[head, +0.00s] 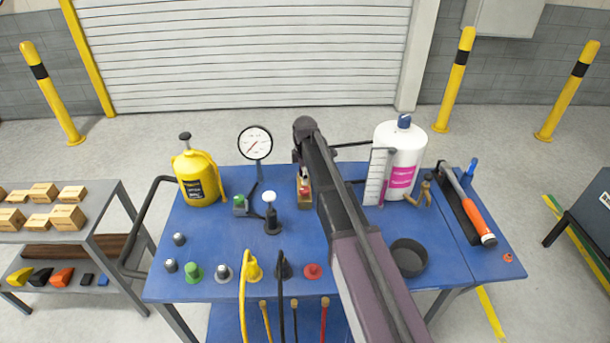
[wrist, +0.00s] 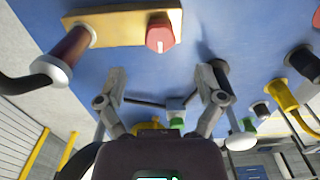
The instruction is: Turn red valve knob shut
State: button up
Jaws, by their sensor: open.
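The red valve knob (wrist: 160,36) sits on a tan-yellow plate (wrist: 112,27) over the blue bench top in the wrist view. A pale line marks the knob's face. In the head view, a small part of the red knob (head: 304,190) shows just left of my arm, with the plate (head: 304,202) partly covered. My gripper (wrist: 164,74) is open and empty in the wrist view. Its two fingers are spread wide, and the knob appears beyond the fingertips, apart from them. In the head view my gripper is mostly hidden by my own arm.
A dark reddish handle with a silver end (wrist: 62,58) stands left of the plate. A round gauge (head: 255,143), yellow canister (head: 198,178), white bottle (head: 400,150) and dark round bowl (head: 409,257) stand on the blue bench (head: 170,287). Several coloured caps line its front.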

aim_at(305, 189)
jog(key=shift+r+p, duration=3.45)
jog(key=shift+r, duration=0.25)
jog(key=s+d+f+m+b, duration=0.1)
jog(key=s+d+m, duration=0.3)
jog(key=s+m, duration=0.2)
jog(key=s+d+f+m+b, duration=0.2)
jog(key=s+d+m, duration=0.2)
jog(key=s, duration=0.7)
jog(key=s+d+f+m+b, duration=0.1)
jog(key=s+d+m, duration=0.3)
jog(key=s+m, duration=0.3)
jog(key=shift+s+d+f+m+b, duration=0.2)
jog(key=shift+s+f+m+b, duration=0.15)
jog(key=shift+s, duration=0.55)
jog(key=shift+r, duration=0.1)
jog(key=shift+s+f+b, duration=0.65)
jog(key=shift+f+b, duration=0.3)
jog(key=shift+f, duration=0.05)
